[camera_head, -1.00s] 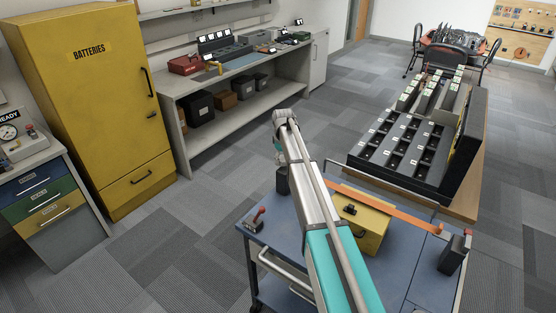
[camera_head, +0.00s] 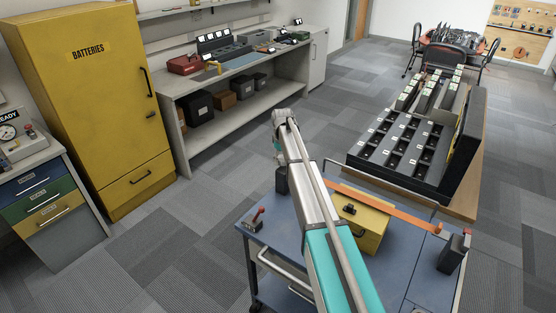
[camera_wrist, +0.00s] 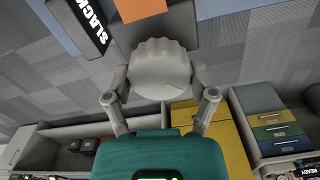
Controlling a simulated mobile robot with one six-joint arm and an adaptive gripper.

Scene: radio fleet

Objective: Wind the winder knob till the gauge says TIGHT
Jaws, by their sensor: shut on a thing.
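In the wrist view the pale ribbed winder knob (camera_wrist: 162,72) sits between the two fingers of my gripper (camera_wrist: 160,78), which is shut on it. Beside the knob, a black gauge plate (camera_wrist: 82,22) reads SLACK in white letters. An orange strap (camera_wrist: 140,8) shows at the top edge of that view. In the head view the strap (camera_head: 400,212) runs across a yellow case (camera_head: 372,236) on the blue cart (camera_head: 300,215). My arm hides the knob and the gauge there. A dark block (camera_head: 281,180) shows beside my arm at the strap's far end.
A red-handled lever (camera_head: 257,218) stands on the cart's left corner, and a dark block (camera_head: 454,254) on its right. A black slotted rack (camera_head: 400,150) stands on a table behind. A yellow battery cabinet (camera_head: 95,110) is at left. Carpet between is clear.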

